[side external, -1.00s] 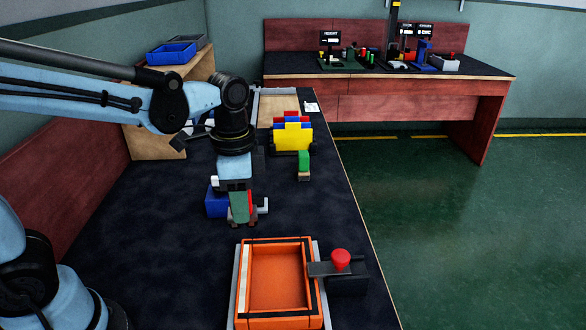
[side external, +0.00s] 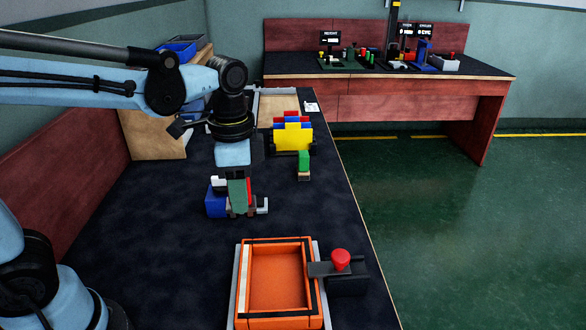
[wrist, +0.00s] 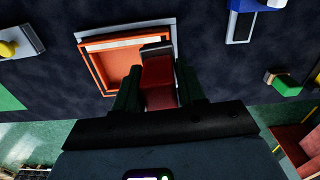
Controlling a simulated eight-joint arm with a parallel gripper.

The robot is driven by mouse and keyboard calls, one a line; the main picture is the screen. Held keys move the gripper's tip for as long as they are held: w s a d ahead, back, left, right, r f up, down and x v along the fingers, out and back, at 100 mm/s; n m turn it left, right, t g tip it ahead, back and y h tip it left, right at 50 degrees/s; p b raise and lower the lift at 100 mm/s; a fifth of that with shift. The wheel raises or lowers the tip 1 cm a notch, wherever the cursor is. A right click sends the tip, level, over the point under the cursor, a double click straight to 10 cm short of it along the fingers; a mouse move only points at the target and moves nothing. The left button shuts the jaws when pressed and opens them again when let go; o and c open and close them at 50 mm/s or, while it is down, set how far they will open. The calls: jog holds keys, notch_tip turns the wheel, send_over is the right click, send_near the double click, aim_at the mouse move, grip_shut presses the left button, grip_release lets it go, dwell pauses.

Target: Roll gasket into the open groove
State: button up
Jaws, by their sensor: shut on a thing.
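My gripper (side external: 238,207) has green fingers and hangs over the table, up and left of the orange tray (side external: 243,300). In the wrist view my gripper (wrist: 158,80) is shut on a red block-like tool (wrist: 158,84) with a dark grey end (wrist: 157,48); a red edge of it shows in the side view (side external: 249,190). The orange tray also shows in the wrist view (wrist: 98,76), beyond the tool. A cream strip (side external: 243,278) runs along its left side in the side view. Dark bands lie along other sides; I cannot tell gasket from groove there.
A red knob (side external: 340,259) on a black mount stands at the tray's right edge. A blue block (side external: 214,205) sits beside my gripper. A yellow, blue and red stack (side external: 293,138) and a green-topped block (side external: 304,163) stand farther back. The dark table left of the tray is clear.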

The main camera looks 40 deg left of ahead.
jog(key=m, duration=0.9)
jog(key=shift+f, duration=3.8)
jog(key=shift+s+d+f, duration=0.1)
jog(key=shift+d+f, duration=0.1)
jog(key=shift+f, duration=0.05)
jog(key=shift+s+d, duration=0.25)
jog(key=shift+s, duration=0.05)
jog(key=shift+c, duration=0.3)
jog(key=shift+s+d+f, duration=0.1)
jog(key=shift+s+d, duration=4.65)
jog(key=shift+d, duration=0.05)
jog(key=shift+w+a, duration=5.2)
jog(key=shift+a, duration=0.1)
jog(key=shift+r, duration=4.15)
